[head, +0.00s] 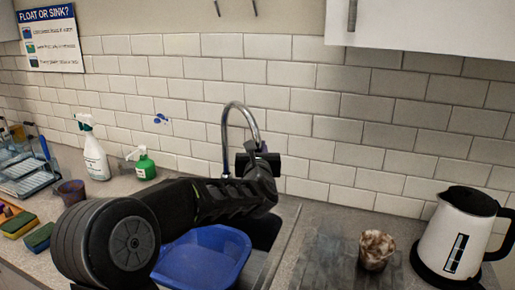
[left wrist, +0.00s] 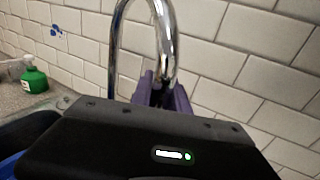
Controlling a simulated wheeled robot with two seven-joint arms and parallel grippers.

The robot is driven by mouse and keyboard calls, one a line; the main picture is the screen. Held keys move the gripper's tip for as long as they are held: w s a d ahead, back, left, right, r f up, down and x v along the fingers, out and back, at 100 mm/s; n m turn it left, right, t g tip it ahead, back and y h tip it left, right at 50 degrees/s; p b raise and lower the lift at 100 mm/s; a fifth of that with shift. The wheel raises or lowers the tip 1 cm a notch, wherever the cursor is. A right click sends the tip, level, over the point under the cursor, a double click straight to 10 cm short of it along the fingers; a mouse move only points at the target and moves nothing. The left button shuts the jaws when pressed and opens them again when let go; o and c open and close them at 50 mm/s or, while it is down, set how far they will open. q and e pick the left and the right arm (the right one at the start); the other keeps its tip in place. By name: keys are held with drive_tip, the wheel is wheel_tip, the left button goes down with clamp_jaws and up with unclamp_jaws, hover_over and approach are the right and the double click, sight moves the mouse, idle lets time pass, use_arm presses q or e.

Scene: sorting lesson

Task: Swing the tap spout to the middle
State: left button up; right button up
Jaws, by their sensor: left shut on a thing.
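The chrome tap spout (head: 240,105) rises behind the sink and arches over to the right in the head view. My left gripper (head: 258,148) is at the spout's downward end, and its black body hides the tip. In the left wrist view the spout (left wrist: 166,40) comes down between the purple fingers of my left gripper (left wrist: 162,92), which is shut on it. The tap's base is partly hidden behind my arm. My right gripper is in neither view.
A blue basin (head: 205,262) sits in the sink below my left arm. A green bottle (head: 145,166) and a white spray bottle (head: 95,158) stand at left. A brown-stained cup (head: 376,250) and a white kettle (head: 455,235) stand at right.

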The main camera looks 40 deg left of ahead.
use_arm(q)
clamp_jaws()
idle(0.7)
